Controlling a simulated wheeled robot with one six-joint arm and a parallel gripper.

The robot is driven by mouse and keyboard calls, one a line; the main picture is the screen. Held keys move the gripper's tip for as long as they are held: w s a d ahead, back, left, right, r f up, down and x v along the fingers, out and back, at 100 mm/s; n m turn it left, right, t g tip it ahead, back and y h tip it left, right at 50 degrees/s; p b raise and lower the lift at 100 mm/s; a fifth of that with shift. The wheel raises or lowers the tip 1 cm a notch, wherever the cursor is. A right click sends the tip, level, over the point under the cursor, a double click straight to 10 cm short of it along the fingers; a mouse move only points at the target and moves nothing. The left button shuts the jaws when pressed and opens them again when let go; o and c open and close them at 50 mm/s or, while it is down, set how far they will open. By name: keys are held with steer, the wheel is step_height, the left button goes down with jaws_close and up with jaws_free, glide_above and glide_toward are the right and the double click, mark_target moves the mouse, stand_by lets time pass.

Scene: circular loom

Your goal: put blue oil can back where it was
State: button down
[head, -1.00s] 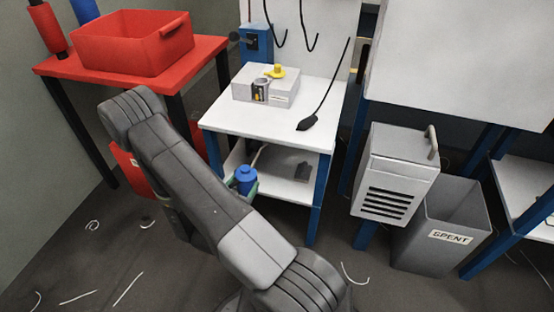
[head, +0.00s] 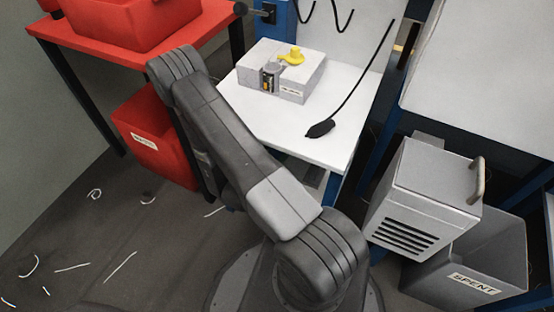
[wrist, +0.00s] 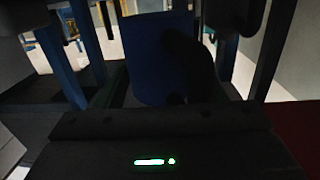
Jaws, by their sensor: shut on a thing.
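In the wrist view my gripper (wrist: 172,42) is shut on the blue oil can (wrist: 157,62), which shows as a dark blue body between the fingers. The picture is dark, and the can's top and spout cannot be made out. In the head view my arm covers the gripper and the can, so neither shows there. The place where the can was is not clear in these frames.
A red bench (head: 85,38) and red bin (head: 155,135) are left. A vented box (head: 424,190) and SPENT bin (head: 510,245) are right.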

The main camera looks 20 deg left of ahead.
steer(key=shift+f+b, duration=0.7)
steer(key=shift+f, duration=1.85)
steer(key=shift+f, duration=0.1)
steer(key=shift+f, duration=0.15)
steer(key=shift+c, duration=1.6)
jaws_free()
steer(key=shift+r, duration=0.35)
steer(key=p+v, duration=0.2)
steer(key=v, duration=1)
steer(key=shift+f, duration=0.1)
